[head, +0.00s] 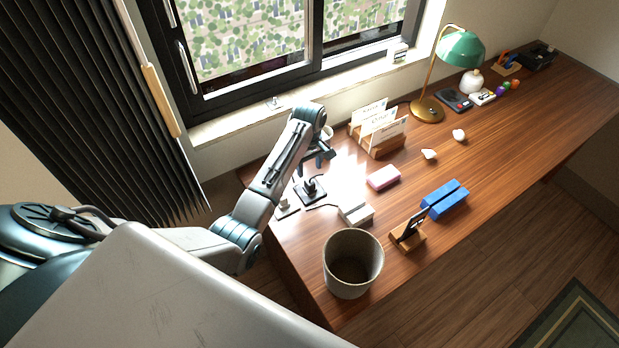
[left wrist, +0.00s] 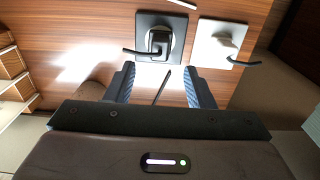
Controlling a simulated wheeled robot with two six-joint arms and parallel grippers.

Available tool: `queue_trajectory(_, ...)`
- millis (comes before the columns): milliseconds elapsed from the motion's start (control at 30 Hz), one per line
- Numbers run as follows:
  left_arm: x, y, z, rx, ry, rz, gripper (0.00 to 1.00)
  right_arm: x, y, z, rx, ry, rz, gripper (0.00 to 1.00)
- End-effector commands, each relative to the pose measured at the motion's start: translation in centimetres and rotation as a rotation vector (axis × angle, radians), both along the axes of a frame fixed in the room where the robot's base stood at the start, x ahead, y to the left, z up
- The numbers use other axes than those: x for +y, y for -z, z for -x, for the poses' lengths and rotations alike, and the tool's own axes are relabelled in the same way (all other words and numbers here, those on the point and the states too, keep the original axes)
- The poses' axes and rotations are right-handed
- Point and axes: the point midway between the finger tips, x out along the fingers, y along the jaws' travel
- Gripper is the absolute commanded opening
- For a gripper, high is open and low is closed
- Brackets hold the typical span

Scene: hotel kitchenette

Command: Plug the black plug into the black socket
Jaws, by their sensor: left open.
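The black socket (head: 304,198) is a dark square plate near the desk's left end. The black plug (head: 312,184) stands on it, with a dark cable at its side. In the left wrist view the plug (left wrist: 158,41) sits over the round middle of the black socket plate (left wrist: 148,20); I cannot tell whether it is fully seated. My left gripper (head: 326,157) is open and empty above the desk, behind the socket in the head view. In the left wrist view its fingers (left wrist: 163,88) are spread, short of the plug. My right gripper is not in view.
A white socket plate (left wrist: 210,51) with a pale plug sits beside the black one. Near it are a white box (head: 356,214), a pink sponge-like block (head: 384,177), a letter rack (head: 379,145) and a bin (head: 352,263). The desk's right middle has free room.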

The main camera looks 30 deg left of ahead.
Motion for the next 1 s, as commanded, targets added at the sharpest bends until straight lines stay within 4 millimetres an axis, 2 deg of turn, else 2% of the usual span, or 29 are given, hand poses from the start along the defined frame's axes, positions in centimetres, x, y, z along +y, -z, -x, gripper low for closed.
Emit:
queue_trajectory(100,0.0,-1.5,-0.1,-0.001,-0.001,0.0,0.49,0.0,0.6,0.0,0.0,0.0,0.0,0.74)
queue_trajectory(233,0.0,-2.5,0.0,0.001,-0.001,-0.001,0.49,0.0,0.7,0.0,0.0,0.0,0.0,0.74)
queue_trajectory(800,0.0,-2.6,0.1,0.001,0.002,-0.001,0.49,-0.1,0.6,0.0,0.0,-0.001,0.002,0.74)
queue_trajectory(900,-0.1,-2.0,1.1,-0.005,0.03,-0.005,0.49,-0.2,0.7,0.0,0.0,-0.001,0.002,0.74)
queue_trajectory(1000,-0.3,-0.6,3.5,-0.024,0.103,-0.017,0.49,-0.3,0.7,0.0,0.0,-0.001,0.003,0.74)
